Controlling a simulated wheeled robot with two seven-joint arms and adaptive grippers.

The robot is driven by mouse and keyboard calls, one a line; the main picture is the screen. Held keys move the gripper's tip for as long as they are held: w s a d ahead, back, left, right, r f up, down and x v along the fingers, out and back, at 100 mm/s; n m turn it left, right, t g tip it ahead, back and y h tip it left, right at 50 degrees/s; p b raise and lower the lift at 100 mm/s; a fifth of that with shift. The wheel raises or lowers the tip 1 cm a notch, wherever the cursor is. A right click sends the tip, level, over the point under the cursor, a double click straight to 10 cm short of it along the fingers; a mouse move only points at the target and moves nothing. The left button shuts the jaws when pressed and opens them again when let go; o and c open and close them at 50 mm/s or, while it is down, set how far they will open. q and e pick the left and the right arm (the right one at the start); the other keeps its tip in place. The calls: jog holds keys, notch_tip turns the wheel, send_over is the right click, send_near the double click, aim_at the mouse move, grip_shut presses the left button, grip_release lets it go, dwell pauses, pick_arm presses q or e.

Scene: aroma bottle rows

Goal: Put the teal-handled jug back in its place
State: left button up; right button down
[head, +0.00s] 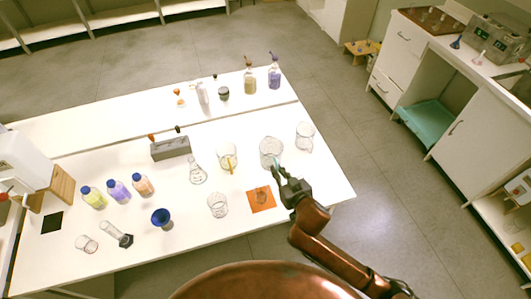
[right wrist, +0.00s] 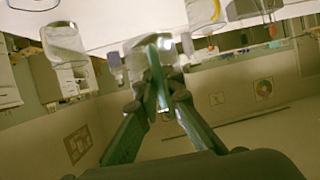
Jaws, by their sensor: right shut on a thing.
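The teal-handled jug (head: 270,148) is a clear glass vessel near the right end of the front white table. My right gripper (head: 281,172) is at its near side, shut on the teal handle. In the right wrist view the teal handle (right wrist: 161,78) lies between the fingers (right wrist: 160,95). I cannot tell whether the jug's base touches the table. An orange square mat (head: 261,208) with a dark mark on it lies just left of my right gripper. My left gripper is not in view.
A yellow-handled jug (head: 226,151) stands to the left, a clear beaker (head: 305,137) close to the right, and another beaker (head: 217,205) left of the mat. A conical flask (head: 198,175), blue bowl (head: 161,217) and grey rack (head: 171,148) stand farther left. Bottles line the back table.

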aim_at(269, 153)
jog(key=w+a, duration=0.1)
jog(key=a+n, duration=0.1)
jog(key=shift+w+a+f+y, duration=0.2)
jog(key=shift+w+a+y, duration=0.15)
jog(key=shift+a+y, duration=0.05)
jog(key=w+f, duration=0.1)
jog(key=w, duration=0.2)
jog(key=w+f, duration=0.1)
jog(key=w, duration=0.1)
jog(key=w+f+b, duration=0.1)
jog(key=w+f, duration=0.1)
jog(key=w, duration=0.1)
jog(key=shift+w+d, duration=0.35)
jog(key=shift+w+d+f+b, duration=0.1)
jog(key=shift+w+f+b, duration=0.5)
jog(key=shift+f, duration=0.85)
jog(key=shift+w+a+f+b, duration=0.1)
jog(key=shift+w+f+b, duration=0.2)
jog(key=shift+w+f, duration=0.85)
jog(key=shift+w+d+f+b, duration=0.1)
jog(key=shift+w+f+b, duration=0.35)
jog(key=shift+f, duration=1.3)
jog(key=shift+f, duration=0.2)
jog(key=c, duration=2.1)
grip_release()
